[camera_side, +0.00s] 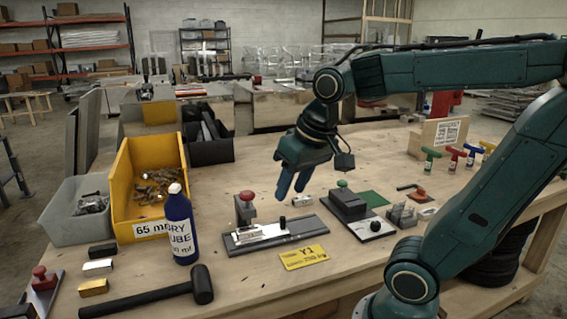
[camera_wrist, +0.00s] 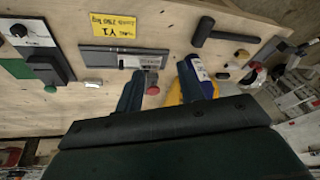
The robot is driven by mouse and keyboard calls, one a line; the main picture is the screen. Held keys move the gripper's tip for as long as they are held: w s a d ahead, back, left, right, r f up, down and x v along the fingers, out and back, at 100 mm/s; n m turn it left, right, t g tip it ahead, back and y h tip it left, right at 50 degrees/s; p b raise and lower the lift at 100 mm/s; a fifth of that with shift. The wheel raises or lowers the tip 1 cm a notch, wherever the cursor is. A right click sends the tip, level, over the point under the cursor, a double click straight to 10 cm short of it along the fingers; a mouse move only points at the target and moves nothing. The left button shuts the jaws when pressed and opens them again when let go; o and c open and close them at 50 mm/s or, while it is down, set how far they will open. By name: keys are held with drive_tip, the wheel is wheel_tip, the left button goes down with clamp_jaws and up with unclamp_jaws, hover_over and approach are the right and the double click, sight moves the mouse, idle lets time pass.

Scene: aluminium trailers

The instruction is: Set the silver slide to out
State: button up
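The silver slide (camera_side: 262,233) lies on a dark grey base plate on the wooden bench, with a small black knob (camera_side: 283,222) toward its right end. A red-topped post (camera_side: 246,206) stands behind its left part. In the wrist view the slide's plate (camera_wrist: 120,58) appears at upper middle, partly hidden by a finger. I cannot read an out mark. My gripper (camera_side: 289,194) is above the bench, behind and above the slide, not touching it. Its two fingers (camera_wrist: 160,72) are apart with nothing between them.
A yellow tag Y1 (camera_side: 304,257) lies in front of the slide. A blue bottle (camera_side: 180,225), yellow bin (camera_side: 122,182) and black mallet (camera_side: 160,293) are to the left. A dark block with a green knob (camera_side: 348,206) stands to the right.

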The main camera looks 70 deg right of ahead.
drive_tip(key=w+d+f+m+g, duration=0.2)
drive_tip(key=w+d+m, duration=0.45)
drive_tip(key=d, duration=0.25)
drive_tip(key=m+g, duration=0.2)
drive_tip(key=m, duration=0.3)
hover_over(283, 217)
wheel_tip(283, 217, down, 6)
drive_tip(key=shift+a+y, duration=0.1)
drive_tip(key=shift+y, duration=0.2)
drive_tip(key=shift+f, duration=0.1)
wheel_tip(283, 217, down, 14)
drive_tip(key=shift+r, duration=0.15)
clamp_jaws()
